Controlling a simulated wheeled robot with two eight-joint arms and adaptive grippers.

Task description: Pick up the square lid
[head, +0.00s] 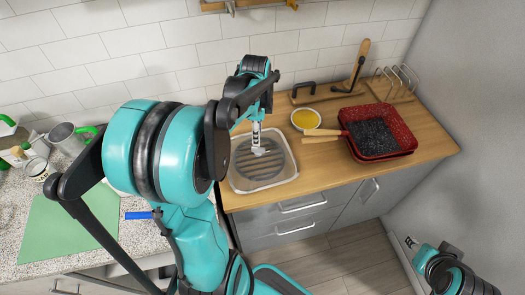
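A red speckled square piece (398,121), perhaps the square lid, lies on the wooden counter at the right. A dark speckled square pan (373,134) with a wooden handle (321,137) overlaps it; I cannot tell exactly how they are stacked. My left gripper (259,149) points down over a pale square basin with a dark ribbed bottom (247,185), left of these pieces and apart from them. Its fingers look close together, but their gap is unclear. My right gripper (411,243) is low at the right, away from the counter, with its fingers too small to judge.
A bowl of yellow contents (305,118) stands between basin and pan. Behind are a wooden-handled utensil (361,59) and a wire rack (398,80). A green board (65,230) and a metal cup (66,136) are at left. The front right wooden counter is clear.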

